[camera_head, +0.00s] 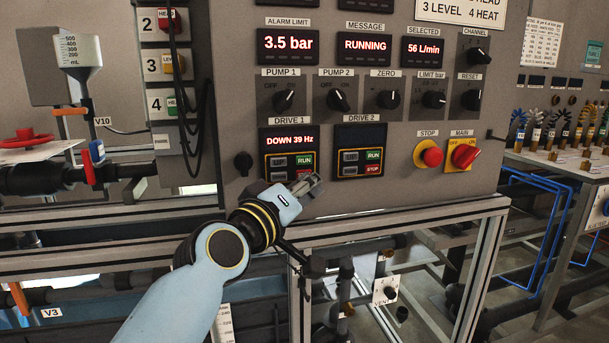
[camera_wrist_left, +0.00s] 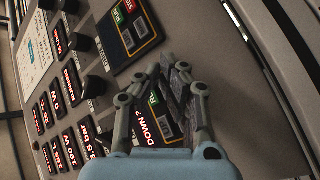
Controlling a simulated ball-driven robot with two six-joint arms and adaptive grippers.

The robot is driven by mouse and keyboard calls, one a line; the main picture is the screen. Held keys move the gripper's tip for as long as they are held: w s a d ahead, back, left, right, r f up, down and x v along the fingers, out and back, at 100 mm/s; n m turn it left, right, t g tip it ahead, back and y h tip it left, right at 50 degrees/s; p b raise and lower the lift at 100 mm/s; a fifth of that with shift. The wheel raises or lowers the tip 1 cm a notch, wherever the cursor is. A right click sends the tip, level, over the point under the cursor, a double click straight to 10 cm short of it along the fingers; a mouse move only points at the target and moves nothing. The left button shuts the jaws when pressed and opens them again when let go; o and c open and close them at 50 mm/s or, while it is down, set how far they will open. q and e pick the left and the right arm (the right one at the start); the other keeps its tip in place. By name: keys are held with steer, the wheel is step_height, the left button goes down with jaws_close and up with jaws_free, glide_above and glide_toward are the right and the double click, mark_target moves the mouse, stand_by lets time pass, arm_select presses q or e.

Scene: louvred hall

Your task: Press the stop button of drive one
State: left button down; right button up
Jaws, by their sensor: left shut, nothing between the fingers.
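The drive one unit (camera_head: 289,140) is on the grey panel under the label DRIVE 1. Its red display reads DOWN 39 Hz, and its green RUN button (camera_head: 305,160) shows. Its stop button, below RUN, is largely covered by my left gripper (camera_head: 314,182). That gripper is shut and empty, with its fingertips in front of the unit's lower right corner. In the left wrist view the fingers (camera_wrist_left: 168,72) cross the drive one unit (camera_wrist_left: 148,122) and hide its stop button. I cannot tell whether they touch it. My right gripper is not in view.
The drive two unit (camera_head: 359,149) with its own RUN and STOP buttons is just right. A red STOP mushroom button (camera_head: 432,157) and a red MAIN switch (camera_head: 464,155) are farther right. Knobs (camera_head: 284,100) sit above. A metal frame rail (camera_head: 400,217) runs below the panel.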

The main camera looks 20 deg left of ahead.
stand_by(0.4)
arm_select(q)
steer(key=shift+s+d, duration=0.45)
steer(key=shift+s, duration=0.15)
